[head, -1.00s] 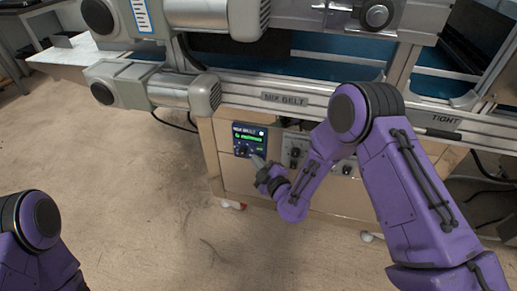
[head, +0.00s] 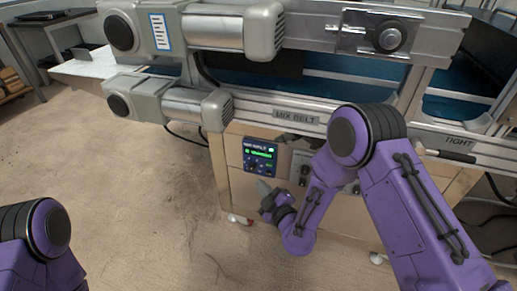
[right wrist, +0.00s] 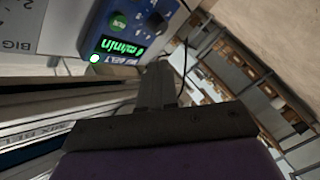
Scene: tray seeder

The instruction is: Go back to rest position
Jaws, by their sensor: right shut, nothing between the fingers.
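My right gripper (head: 263,186) is shut and empty, just below the small blue control panel (head: 260,154) on the machine's front. A small gap shows between its tip and the panel. In the right wrist view its shut fingers (right wrist: 158,84) point up past the panel (right wrist: 123,32), which has a lit green display and a green RUN button. My right arm is bent, with the forearm reaching down toward the cabinet. Part of my left arm shows at the lower left in the head view; the left gripper is out of view.
The "MIX BELT" rail (head: 297,117) runs above my right gripper, with grey motors (head: 198,107) at its left. A second panel with knobs (head: 303,168) is partly behind my right arm. Open floor (head: 130,210) lies to the left. Shelves show in the right wrist view.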

